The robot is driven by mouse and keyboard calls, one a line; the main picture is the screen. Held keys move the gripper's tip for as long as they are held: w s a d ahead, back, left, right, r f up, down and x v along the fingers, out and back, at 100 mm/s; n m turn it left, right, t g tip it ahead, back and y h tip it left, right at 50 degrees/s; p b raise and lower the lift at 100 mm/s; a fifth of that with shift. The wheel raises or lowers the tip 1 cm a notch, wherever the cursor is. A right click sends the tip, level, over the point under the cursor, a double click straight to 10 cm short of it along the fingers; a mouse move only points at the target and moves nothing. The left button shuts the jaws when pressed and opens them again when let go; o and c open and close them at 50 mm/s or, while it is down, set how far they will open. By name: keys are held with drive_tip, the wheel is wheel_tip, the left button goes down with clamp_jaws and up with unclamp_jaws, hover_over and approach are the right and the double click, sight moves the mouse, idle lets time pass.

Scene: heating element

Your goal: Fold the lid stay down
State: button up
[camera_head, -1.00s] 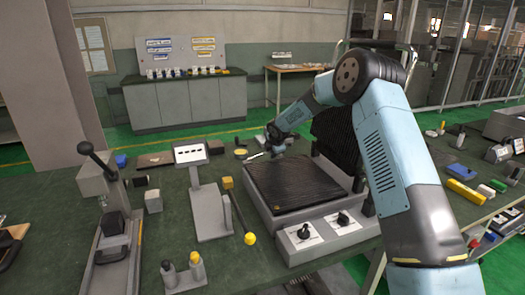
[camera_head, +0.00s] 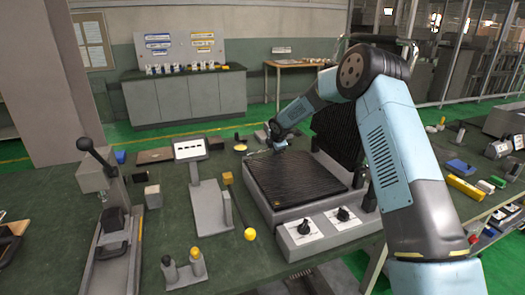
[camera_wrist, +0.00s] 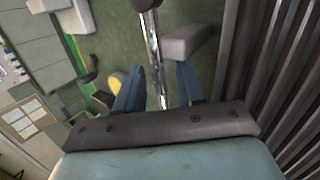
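The heating element (camera_head: 318,235) is a grey box with a black ribbed plate on top. Its black ribbed lid (camera_head: 338,132) stands open at the back right, and its ribs fill the right of the wrist view (camera_wrist: 285,70). A shiny metal rod, apparently the lid stay (camera_wrist: 154,50), runs down the middle of the wrist view from a dark end at the top. My gripper (camera_wrist: 158,88) has two blue fingers standing apart, with the rod between them and gaps beside it. In the head view my gripper (camera_head: 277,143) is small at the plate's back left corner; the stay is not clear there.
Two black knobs (camera_head: 304,227) are on the element's front. A grey block (camera_wrist: 185,44) lies beyond the right finger. Bare green bench shows at the front left.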

drive_tip(key=v, duration=1.3)
drive_tip(key=shift+r, duration=0.3)
drive_tip(key=shift+s+d, duration=0.1)
drive_tip(key=shift+s, duration=0.05)
drive_tip(key=s+d+r+m+h, duration=0.2)
drive_tip(key=s+d+r+m, duration=0.4)
drive_tip(key=s+d+r, duration=0.4)
drive_tip(key=s+d+r+m+h, duration=0.1)
drive_tip(key=s+d+r+m, duration=0.5)
drive_tip(key=s, duration=0.7)
drive_tip(key=s+d+m, duration=0.2)
drive_tip(key=s+m, duration=0.2)
drive_tip(key=s, duration=0.5)
drive_tip(key=s+d+m, duration=0.3)
drive_tip(key=s+m, duration=0.1)
drive_tip(key=s, duration=0.6)
drive_tip(key=s+d+m+g+y, duration=0.1)
drive_tip(key=s+d+m, duration=0.2)
drive_tip(key=s, duration=0.7)
drive_tip(key=shift+d+r+m, duration=0.25)
drive_tip(key=shift+r+m, duration=0.15)
drive_tip(key=shift+s, duration=0.1)
